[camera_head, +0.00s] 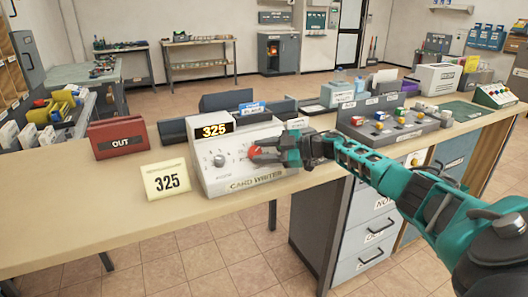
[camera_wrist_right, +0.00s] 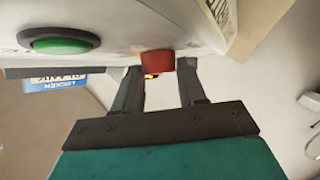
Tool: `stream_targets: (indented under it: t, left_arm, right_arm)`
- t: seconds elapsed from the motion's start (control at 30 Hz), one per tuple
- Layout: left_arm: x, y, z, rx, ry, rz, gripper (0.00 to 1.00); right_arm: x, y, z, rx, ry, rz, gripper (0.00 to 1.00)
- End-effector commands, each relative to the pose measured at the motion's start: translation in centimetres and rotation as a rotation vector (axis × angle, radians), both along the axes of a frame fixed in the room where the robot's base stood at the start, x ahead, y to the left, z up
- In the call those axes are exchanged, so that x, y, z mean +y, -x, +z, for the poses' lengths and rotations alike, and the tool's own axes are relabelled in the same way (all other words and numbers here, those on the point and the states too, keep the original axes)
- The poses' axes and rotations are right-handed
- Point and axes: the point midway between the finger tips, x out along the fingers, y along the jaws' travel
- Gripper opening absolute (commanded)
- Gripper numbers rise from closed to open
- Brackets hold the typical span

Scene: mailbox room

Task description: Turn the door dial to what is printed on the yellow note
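The yellow note (camera_head: 167,180) stands at the table's front edge, left of the white card writer (camera_head: 245,180), and reads 325. The card writer's lit display (camera_head: 213,131) also reads 325. A pale round knob (camera_head: 219,160) sits on its sloped front. A red knob (camera_head: 256,152) is further right; its label is unreadable. My right gripper (camera_head: 264,154) is at the red knob, its fingers on both sides. In the wrist view the red knob (camera_wrist_right: 158,61) sits between the fingertips, seemingly touching them. My left gripper is not in view.
A green button (camera_wrist_right: 58,41) is near the red knob in the wrist view. A grey tray (camera_head: 391,128) of small coloured items is on the right. The front left tabletop is clear.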

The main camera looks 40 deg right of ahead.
Motion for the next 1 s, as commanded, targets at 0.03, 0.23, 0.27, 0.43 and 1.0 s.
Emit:
stream_targets:
  t: [0.03,0.23,0.27,0.43,1.0]
  left_arm:
    - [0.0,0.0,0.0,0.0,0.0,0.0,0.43]
    - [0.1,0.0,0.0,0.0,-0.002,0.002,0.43]
    - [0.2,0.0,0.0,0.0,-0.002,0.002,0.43]
    - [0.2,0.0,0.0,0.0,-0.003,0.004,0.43]
    - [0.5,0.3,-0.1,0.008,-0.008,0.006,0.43]
  right_arm:
    - [-0.1,0.0,0.1,-0.002,0.002,-0.003,0.45]
    - [0.0,0.0,0.0,-0.002,0.0,-0.001,0.64]
    - [0.0,0.0,0.0,-0.002,0.0,-0.001,0.66]
    - [0.0,0.0,0.0,-0.001,0.0,-0.002,0.66]
    - [-4.7,6.5,1.7,0.004,0.005,-0.002,0.66]
